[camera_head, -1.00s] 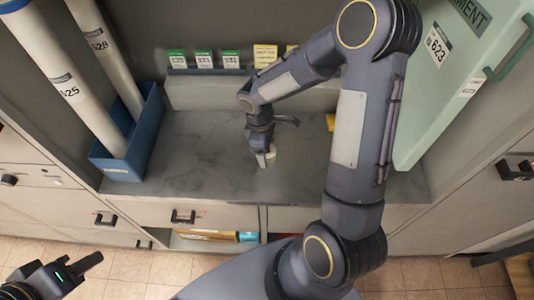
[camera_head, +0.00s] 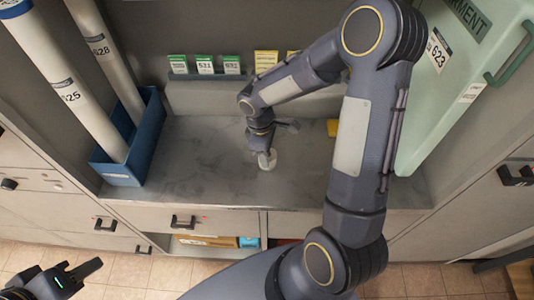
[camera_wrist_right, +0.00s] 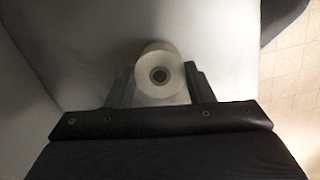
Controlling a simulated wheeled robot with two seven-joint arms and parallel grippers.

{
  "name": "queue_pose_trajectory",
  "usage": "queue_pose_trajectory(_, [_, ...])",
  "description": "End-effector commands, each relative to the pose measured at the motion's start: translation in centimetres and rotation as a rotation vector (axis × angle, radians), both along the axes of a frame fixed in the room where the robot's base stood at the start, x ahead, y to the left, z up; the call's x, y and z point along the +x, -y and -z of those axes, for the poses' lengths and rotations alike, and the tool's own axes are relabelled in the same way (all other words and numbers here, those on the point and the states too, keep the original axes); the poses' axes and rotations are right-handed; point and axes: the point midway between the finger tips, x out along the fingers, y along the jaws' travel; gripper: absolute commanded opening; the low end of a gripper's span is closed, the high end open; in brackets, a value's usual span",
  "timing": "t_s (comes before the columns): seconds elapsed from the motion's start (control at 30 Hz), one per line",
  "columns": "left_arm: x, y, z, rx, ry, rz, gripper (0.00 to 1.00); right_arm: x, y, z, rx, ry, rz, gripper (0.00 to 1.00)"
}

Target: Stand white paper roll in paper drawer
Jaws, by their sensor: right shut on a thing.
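The white paper roll (camera_head: 267,160) is at my right gripper (camera_head: 262,153), over the grey marbled counter in the head view. In the right wrist view the roll (camera_wrist_right: 160,76) shows its round end with a dark core hole, between the two fingers of my right gripper (camera_wrist_right: 160,88), which is shut on it. I cannot tell whether the roll touches the counter. The open drawer (camera_head: 208,241) below the counter holds a brown box and a blue item; its inside is mostly hidden. My left gripper (camera_head: 92,268) is at the lower left, empty, with its fingers apart.
A blue bin (camera_head: 124,171) with tall white tubes (camera_head: 70,85) stands at the counter's left. A pale green case (camera_head: 465,85) leans at the right. Green and yellow cards stand at the back. The counter's left middle (camera_head: 205,165) is clear.

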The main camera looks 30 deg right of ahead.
Motion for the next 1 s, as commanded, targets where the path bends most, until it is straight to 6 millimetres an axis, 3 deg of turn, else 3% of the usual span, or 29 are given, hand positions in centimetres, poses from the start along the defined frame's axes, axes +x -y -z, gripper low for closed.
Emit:
queue_pose_trajectory(0.13, [0.0,0.0,0.6,0.0,0.0,0.0,0.36,0.0,-0.2,-2.6,0.0,0.008,-0.002,0.21])
queue_pose_trajectory(0.4, [0.0,0.0,1.2,0.0,0.0,0.0,0.36,-3.7,-4.5,-8.5,0.002,0.009,-0.008,0.21])
queue_pose_trajectory(0.7, [0.0,0.0,2.1,0.0,0.0,0.0,0.36,-7.8,-9.3,-11.2,0.0,0.004,-0.007,0.21])
queue_pose_trajectory(1.0, [0.0,0.0,2.2,0.0,0.0,0.0,0.36,-9.1,-10.7,-12.1,-0.001,0.002,-0.001,0.21])
